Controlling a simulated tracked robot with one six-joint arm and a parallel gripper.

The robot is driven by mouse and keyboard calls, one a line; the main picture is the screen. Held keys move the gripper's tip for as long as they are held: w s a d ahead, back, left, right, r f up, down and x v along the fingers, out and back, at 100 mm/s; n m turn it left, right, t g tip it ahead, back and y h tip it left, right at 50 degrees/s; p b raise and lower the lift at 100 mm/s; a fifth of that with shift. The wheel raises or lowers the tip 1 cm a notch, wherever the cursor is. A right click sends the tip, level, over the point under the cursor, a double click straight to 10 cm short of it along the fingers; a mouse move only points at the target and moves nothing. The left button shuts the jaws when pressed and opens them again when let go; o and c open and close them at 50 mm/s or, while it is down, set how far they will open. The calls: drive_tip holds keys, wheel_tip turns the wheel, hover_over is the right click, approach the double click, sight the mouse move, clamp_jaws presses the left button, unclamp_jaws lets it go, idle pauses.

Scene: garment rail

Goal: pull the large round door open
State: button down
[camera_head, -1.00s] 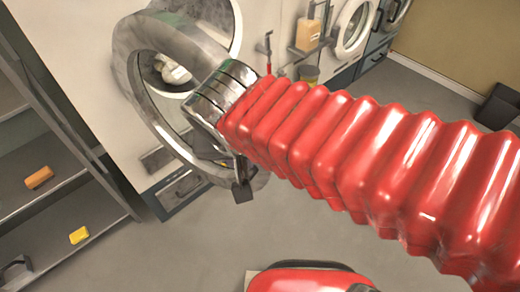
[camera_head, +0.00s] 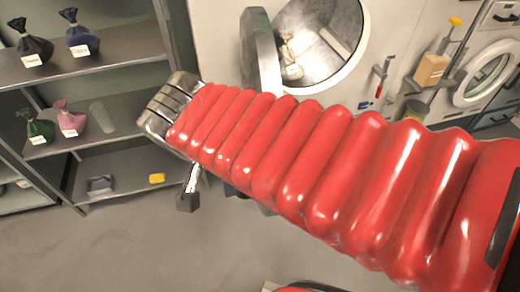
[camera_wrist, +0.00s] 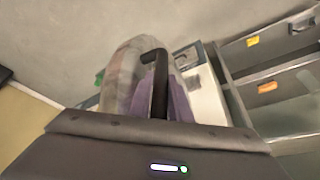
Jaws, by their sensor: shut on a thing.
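The large round door (camera_head: 262,60) stands swung out from the wall, seen nearly edge-on as a thick grey ring. It is left of its round opening (camera_head: 335,30), and its lower part is hidden behind my red arm. In the wrist view, the door (camera_wrist: 122,80) shows as a pale rim with purplish glass directly ahead of my gripper (camera_wrist: 155,58). A dark finger lies across it, and my gripper is shut on the door. The exact contact is hard to see. In the head view, the end of my arm hides most of the gripper.
A grey shelf unit (camera_head: 125,130) with tied bags, a yellow block (camera_head: 157,179) and other small items stands at the left. A second round-doored machine (camera_head: 487,80) is at the right, beside an orange bottle (camera_head: 431,69). The grey floor (camera_head: 110,240) in front is clear.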

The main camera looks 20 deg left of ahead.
drive_tip(key=shift+a, duration=0.2)
drive_tip(key=c, duration=1.6)
unclamp_jaws()
drive_tip(key=shift+c, duration=0.2)
drive_tip(key=v, duration=1.3)
drive_tip(key=shift+r, duration=0.4)
